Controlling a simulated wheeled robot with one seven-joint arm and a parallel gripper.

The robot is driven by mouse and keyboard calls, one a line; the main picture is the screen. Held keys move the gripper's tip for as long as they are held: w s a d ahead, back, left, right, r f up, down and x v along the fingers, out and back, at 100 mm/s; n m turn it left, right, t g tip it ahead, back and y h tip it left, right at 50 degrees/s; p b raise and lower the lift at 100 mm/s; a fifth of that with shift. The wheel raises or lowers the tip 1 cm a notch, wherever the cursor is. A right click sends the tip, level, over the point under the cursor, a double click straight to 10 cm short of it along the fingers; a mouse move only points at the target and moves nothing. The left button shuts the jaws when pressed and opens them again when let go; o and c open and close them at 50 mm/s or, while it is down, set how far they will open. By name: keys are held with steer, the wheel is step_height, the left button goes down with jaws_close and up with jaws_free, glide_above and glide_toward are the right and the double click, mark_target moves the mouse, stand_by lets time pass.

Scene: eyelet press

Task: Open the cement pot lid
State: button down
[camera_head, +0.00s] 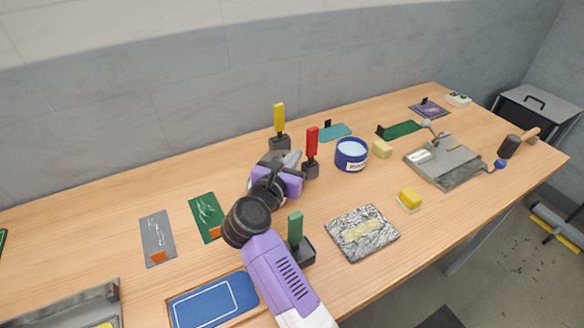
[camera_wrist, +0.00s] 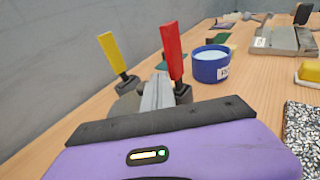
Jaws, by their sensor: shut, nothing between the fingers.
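A round blue pot (camera_head: 351,155) with a pale blue top and a white label stands upright in the middle of the bench. It also shows in the wrist view (camera_wrist: 210,65). The label is too small to read, so I cannot tell whether this is the cement pot. My gripper (camera_head: 291,158) is shut and empty, left of the blue pot and apart from it. In the wrist view its grey fingers (camera_wrist: 157,92) point forward between the yellow and red upright handles. A grey rounded shape lies partly hidden behind the fingers; I cannot tell what it is.
A red handle (camera_head: 312,142) and a yellow handle (camera_head: 279,118) stand in dark holders close to my gripper. A green handle (camera_head: 295,228) stands nearer the front. A speckled slab (camera_head: 362,233) and a grey metal plate (camera_head: 445,162) lie to the right.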

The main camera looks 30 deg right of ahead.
steer(key=shift+w+d+b, duration=0.25)
steer(key=shift+w, duration=0.3)
steer(key=shift+w+d+b, duration=0.25)
steer(key=shift+w, duration=0.4)
stand_by(0.8)
